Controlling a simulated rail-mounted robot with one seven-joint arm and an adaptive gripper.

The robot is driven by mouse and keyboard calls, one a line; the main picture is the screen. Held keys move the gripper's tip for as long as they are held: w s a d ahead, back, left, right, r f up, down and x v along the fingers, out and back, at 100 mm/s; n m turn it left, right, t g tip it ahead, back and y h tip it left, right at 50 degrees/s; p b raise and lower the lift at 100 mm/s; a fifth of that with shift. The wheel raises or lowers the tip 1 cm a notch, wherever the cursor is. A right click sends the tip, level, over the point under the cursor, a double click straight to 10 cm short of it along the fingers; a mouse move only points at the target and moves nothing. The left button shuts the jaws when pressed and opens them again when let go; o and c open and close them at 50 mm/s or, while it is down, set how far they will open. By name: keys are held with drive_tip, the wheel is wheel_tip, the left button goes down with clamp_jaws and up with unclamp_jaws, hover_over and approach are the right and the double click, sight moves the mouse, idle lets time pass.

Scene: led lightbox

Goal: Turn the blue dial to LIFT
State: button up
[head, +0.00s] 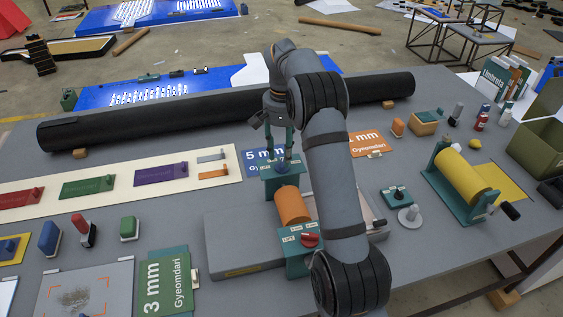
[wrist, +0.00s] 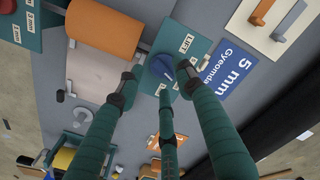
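The blue dial (wrist: 161,67) sits on a teal plate (wrist: 197,47) with small white labels around it. One label near the dial's upper right appears to read LIFT (wrist: 187,43); the others are too small or partly covered to read surely. My gripper (wrist: 158,84) has its dark-tipped fingers spread, with the dial between and just beyond the tips. I cannot tell whether any fingertip touches it. In the head view my gripper (head: 280,155) points down over the teal block (head: 282,186) behind the orange roller, and the dial is mostly hidden by the fingers.
The orange roller (head: 292,205) stands in front of the block, and a second teal block with a red dial (head: 310,239) is nearer. A long black roll (head: 200,112) lies behind. A blue 5 mm card (wrist: 231,68) is beside the dial's plate.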

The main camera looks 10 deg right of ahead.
sight(283, 163)
drive_tip(key=f, duration=0.2)
drive_tip(key=shift+d+f, duration=0.3)
drive_tip(key=shift+f, duration=0.1)
drive_tip(key=shift+a+f, duration=0.1)
drive_tip(key=shift+a, duration=0.05)
drive_tip(key=shift+c, duration=0.6)
drive_tip(key=c, duration=0.8)
